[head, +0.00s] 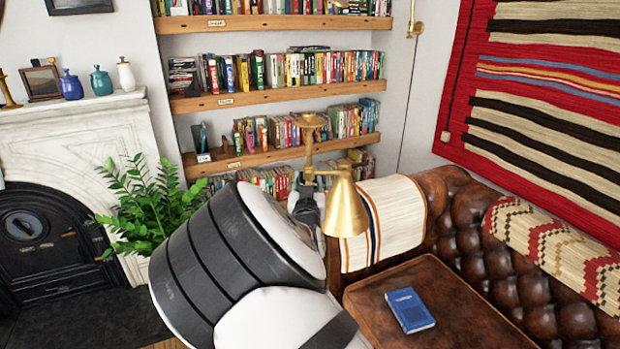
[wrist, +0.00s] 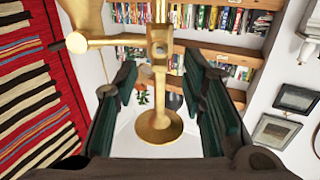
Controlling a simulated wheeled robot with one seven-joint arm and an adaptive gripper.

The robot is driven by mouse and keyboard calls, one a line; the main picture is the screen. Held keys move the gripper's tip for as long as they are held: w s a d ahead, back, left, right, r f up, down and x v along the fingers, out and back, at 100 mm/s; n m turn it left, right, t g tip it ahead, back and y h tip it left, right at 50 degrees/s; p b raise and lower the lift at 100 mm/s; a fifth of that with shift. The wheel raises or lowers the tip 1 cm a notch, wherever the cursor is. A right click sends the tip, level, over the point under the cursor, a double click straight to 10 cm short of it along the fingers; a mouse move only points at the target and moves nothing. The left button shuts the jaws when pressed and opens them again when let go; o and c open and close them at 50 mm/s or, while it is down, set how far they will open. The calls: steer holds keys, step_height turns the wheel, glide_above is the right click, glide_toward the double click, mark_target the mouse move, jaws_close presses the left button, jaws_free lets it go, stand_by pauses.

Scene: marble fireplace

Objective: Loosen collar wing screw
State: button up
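A brass lamp has a cone shade (head: 345,208), a stem and a round plate (head: 310,119) at the stem's top. In the wrist view the stem (wrist: 159,90) runs to the round plate (wrist: 158,128), and part of the shade (wrist: 80,14) is at top left. A collar (wrist: 160,46) with a small round piece sits on the stem, and a side arm ends in a knob (wrist: 77,43). I cannot tell which piece is the wing screw. My gripper (wrist: 160,75) is open, its dark green pads either side of the stem in the picture; no contact shows. In the head view my gripper (head: 306,208) is partly hidden below the lamp joint.
Bookshelves (head: 275,87) stand behind the lamp. A leather sofa (head: 475,235) and a brown leather-topped surface (head: 455,320) with a blue book (head: 409,310) are at right. A plant (head: 150,205) and a marble fireplace (head: 85,135) are at left.

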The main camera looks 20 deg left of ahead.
mark_target(309, 176)
steer(key=shift+x, duration=1.7)
jaws_close()
